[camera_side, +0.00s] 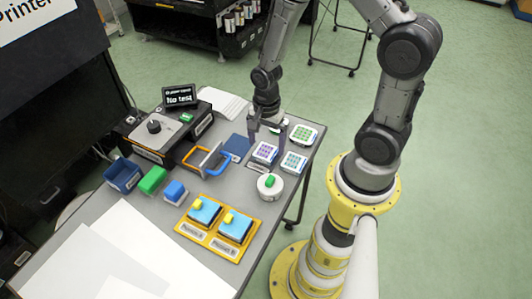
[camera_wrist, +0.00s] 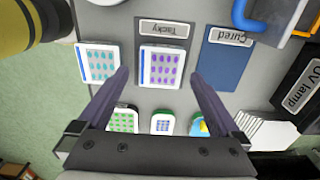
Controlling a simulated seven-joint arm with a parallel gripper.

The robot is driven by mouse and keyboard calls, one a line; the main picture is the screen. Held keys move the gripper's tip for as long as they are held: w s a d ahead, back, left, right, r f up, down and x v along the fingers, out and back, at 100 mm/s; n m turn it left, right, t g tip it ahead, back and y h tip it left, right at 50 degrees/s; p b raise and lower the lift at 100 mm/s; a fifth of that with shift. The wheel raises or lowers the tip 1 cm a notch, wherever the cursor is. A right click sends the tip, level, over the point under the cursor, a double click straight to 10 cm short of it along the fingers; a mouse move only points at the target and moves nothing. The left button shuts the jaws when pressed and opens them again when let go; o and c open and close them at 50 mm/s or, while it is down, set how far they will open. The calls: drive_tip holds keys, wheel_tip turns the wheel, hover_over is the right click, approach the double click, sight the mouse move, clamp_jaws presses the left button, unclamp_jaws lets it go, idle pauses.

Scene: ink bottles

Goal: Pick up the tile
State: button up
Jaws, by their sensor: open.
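A white tile with purple dots and a blue edge (camera_wrist: 160,66) lies on the grey plate labelled Tacky (camera_wrist: 165,28). In the side view the purple-dotted tile (camera_side: 264,152) is just below my gripper (camera_side: 267,134). My gripper is open, and in the wrist view its two fingers (camera_wrist: 158,76) reach to either side of this tile with nothing held. A teal-dotted tile (camera_wrist: 99,62) lies left of it in the wrist view and shows at right in the side view (camera_side: 293,162). A green-dotted tile (camera_wrist: 122,121) is partly hidden by my gripper's body. I cannot tell whether the fingers touch the purple-dotted tile.
A blue mat labelled Cured (camera_wrist: 226,62) is empty beside the Tacky plate. A blue-and-orange handled frame (camera_side: 207,157), a round white pot with a green knob (camera_side: 270,186) and an orange tray (camera_side: 218,240) stand nearby. The UV lamp (camera_wrist: 303,85) is at right in the wrist view.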

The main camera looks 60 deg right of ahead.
sight(266, 154)
drive_tip(key=shift+f, duration=1.4)
drive_tip(key=shift+w, duration=0.1)
drive_tip(key=c, duration=1.4)
drive_tip(key=shift+r, duration=0.1)
drive_tip(key=shift+c, duration=0.2)
